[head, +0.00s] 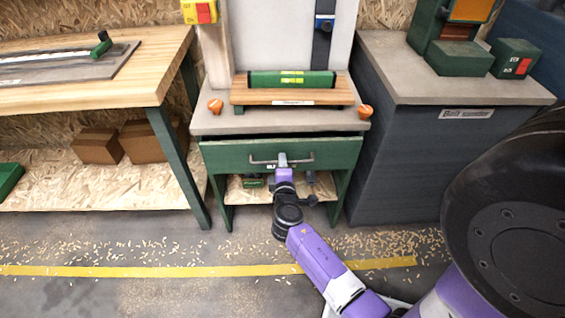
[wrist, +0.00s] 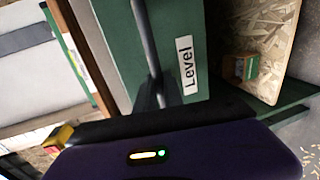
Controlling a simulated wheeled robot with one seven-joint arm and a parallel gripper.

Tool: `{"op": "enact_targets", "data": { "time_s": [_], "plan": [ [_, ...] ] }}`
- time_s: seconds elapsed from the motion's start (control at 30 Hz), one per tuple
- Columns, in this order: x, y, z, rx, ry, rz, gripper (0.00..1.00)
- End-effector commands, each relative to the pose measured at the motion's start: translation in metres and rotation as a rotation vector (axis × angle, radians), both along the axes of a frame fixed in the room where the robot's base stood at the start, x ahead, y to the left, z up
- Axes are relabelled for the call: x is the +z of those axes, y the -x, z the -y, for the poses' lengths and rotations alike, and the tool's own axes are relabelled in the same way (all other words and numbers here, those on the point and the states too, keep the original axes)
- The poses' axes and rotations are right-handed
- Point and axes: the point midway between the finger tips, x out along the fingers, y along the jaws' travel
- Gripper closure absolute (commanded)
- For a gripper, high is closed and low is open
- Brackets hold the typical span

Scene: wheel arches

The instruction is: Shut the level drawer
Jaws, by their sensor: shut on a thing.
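The level drawer (head: 230,158) is a green drawer under the grey top of the middle stand. It stands partly out, with a dark gap along its top edge in the head view. Its grey bar handle (head: 302,160) runs across the front. My gripper (head: 282,160) is at the middle of the handle, shut on it. In the wrist view the handle (wrist: 146,45) runs down between my fingers, beside the white "Level" label (wrist: 187,66) on the green front (wrist: 115,40). The fingertips are partly hidden.
A green level (head: 290,79) rests on a wooden board above the drawer. A lower chipboard shelf (head: 240,190) holds small items. A workbench (head: 130,75) stands left and a dark cabinet (head: 400,150) right. Wood chips and a yellow line (head: 150,271) mark the floor.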

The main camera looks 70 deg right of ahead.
Motion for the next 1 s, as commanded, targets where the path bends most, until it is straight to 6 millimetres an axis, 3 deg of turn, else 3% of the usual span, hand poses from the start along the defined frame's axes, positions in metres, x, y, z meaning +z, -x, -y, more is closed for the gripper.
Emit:
{"op": "enact_targets", "data": {
  "time_s": [0.4,0.67,0.7,1.0],
  "plan": [
    [-0.001,-0.017,0.039,0.000,-0.001,0.000,1.00],
    [0.000,-0.017,0.040,0.000,0.000,0.000,1.00],
    [0.000,-0.017,0.040,0.000,0.000,0.000,0.80],
    [0.001,-0.017,0.040,0.000,0.001,0.002,0.78]
  ]
}}
